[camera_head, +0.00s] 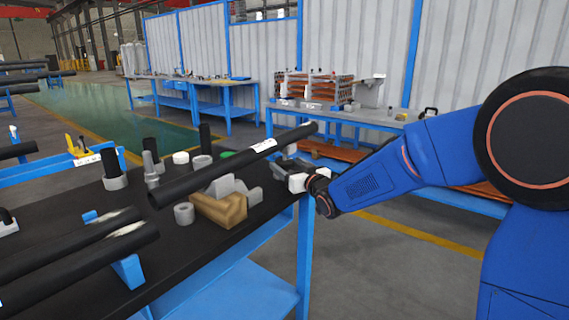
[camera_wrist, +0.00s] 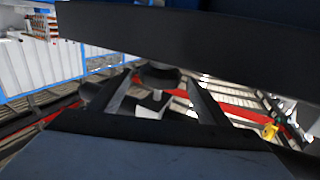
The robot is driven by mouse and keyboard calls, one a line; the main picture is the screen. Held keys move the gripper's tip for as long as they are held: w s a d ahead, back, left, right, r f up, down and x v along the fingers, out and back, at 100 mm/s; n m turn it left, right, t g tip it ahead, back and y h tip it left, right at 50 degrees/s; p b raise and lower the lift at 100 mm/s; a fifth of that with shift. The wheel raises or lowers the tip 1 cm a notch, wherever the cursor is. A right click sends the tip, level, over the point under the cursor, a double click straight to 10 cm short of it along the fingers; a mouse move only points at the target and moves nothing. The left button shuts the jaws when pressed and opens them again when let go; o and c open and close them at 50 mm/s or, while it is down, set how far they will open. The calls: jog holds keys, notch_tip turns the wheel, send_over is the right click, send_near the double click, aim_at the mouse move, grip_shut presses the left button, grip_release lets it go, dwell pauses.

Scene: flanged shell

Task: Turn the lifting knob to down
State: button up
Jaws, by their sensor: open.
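No part is plainly marked as the lifting knob. In the wrist view a small dark rounded piece (camera_wrist: 158,76) with a grey-white block under it shows between the two fingers of my gripper (camera_wrist: 157,98); it may be the knob, but I cannot tell. The fingers stand apart, and I cannot tell whether they touch it. In the head view my gripper (camera_head: 289,176) is at the bench's right edge, under the far end of a long black pipe (camera_head: 215,170). A small grey fixture (camera_head: 284,162) is beside it, partly hidden by the gripper and pipe.
The dark bench top (camera_head: 165,240) holds a tan block (camera_head: 220,208), grey rings, and several upright black cylinders. More black pipes (camera_head: 80,250) lie at the front left. The pipe crosses close above my gripper. Floor to the right of the bench is clear; another bench (camera_head: 385,120) stands behind.

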aim_at(285, 160)
jog(key=shift+x, duration=1.55)
jog(key=c, duration=1.1)
jog(key=shift+o, duration=0.2)
